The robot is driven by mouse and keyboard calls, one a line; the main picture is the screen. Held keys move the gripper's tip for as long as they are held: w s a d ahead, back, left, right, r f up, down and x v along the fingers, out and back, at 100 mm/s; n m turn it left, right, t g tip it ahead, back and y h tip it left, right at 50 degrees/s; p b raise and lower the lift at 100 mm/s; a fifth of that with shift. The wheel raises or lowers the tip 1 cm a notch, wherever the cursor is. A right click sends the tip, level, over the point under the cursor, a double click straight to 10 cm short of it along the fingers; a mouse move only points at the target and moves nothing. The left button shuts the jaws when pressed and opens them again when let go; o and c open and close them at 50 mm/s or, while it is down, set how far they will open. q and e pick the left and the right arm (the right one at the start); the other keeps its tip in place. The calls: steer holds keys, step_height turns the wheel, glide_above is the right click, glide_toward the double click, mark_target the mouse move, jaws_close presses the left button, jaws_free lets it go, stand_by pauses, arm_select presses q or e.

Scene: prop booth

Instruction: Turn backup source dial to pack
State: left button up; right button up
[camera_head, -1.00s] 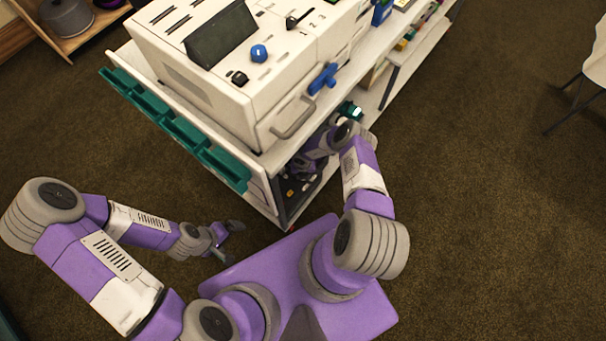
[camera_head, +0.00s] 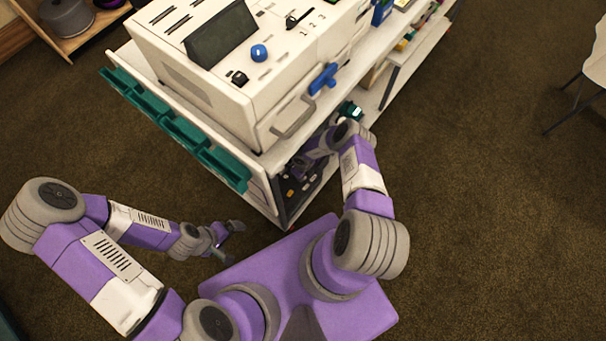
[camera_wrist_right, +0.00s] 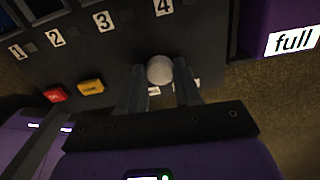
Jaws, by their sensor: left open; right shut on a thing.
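The dial (camera_wrist_right: 159,69) has a pale round knob and sits on a dark panel (camera_wrist_right: 118,52) in the right wrist view. My right gripper (camera_wrist_right: 160,82) is shut on the dial, one finger on each side of it. Small white labels beside the dial are partly hidden by the fingers, and I cannot read them. My left gripper (camera_head: 229,242) is open and empty, above the floor left of the cabinet.
Red and yellow buttons (camera_wrist_right: 91,87) and labels numbered 1 to 4 are on the panel. A "full" label (camera_wrist_right: 292,40) is at the right. A white machine (camera_head: 225,70) stands on the cabinet, with teal trays (camera_head: 170,125) along its side.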

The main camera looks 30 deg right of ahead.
steer(key=shift+n, duration=0.4)
steer(key=o, duration=1)
steer(key=shift+o, duration=0.2)
steer(key=shift+r, duration=0.1)
step_height(320, 180, up, 7)
steer(key=p, duration=0.3)
steer(key=shift+r+p, duration=0.2)
steer(key=shift+p, duration=0.2)
steer(key=shift+s+f, duration=0.1)
